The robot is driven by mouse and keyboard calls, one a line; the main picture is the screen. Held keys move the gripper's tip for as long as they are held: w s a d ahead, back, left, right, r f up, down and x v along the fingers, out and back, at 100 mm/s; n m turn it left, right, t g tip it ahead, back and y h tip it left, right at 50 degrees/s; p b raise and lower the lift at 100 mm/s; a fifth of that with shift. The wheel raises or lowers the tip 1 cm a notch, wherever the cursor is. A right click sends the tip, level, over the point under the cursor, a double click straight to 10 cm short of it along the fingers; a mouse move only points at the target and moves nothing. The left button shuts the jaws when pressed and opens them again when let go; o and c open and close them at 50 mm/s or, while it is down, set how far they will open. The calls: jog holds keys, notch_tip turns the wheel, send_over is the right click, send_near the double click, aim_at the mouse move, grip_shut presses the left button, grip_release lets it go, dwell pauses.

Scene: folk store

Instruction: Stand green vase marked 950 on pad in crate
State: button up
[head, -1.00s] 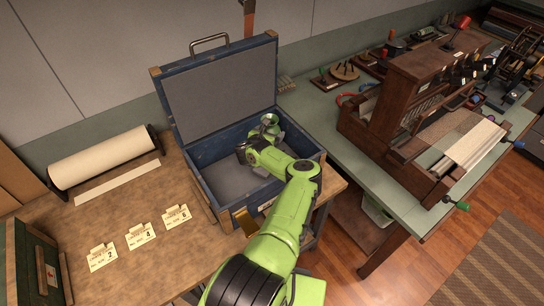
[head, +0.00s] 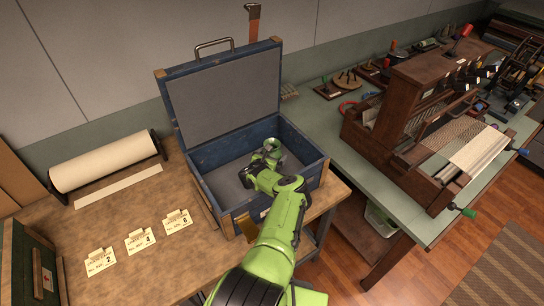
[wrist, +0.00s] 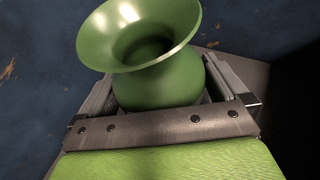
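The green vase (wrist: 160,75) stands between the two fingers of my gripper (wrist: 165,100) in the wrist view, with its flared mouth toward the camera. The fingers lie along both sides of its round body and appear to close on it. No 950 mark shows. In the head view the vase (head: 271,146) is small and partly hidden by my gripper (head: 268,160), inside the open blue crate (head: 318,160). The crate has a grey lining. I cannot tell whether the vase touches the crate floor, and the pad is not distinguishable.
The crate's raised lid (head: 228,95) stands behind my gripper. Paper tags (head: 140,241) numbered 2, 4 and 6 lie on the workbench (head: 125,205). A paper roll (head: 105,160) is at the back left. A loom (head: 410,110) stands on the green table at right.

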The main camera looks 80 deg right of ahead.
jog(key=shift+r, duration=0.15)
jog(key=shift+a+r, duration=0.2)
jog(key=p+v, duration=0.3)
jog(key=v, duration=0.8)
jog(key=shift+a, duration=0.3)
jog(key=shift+r, duration=0.15)
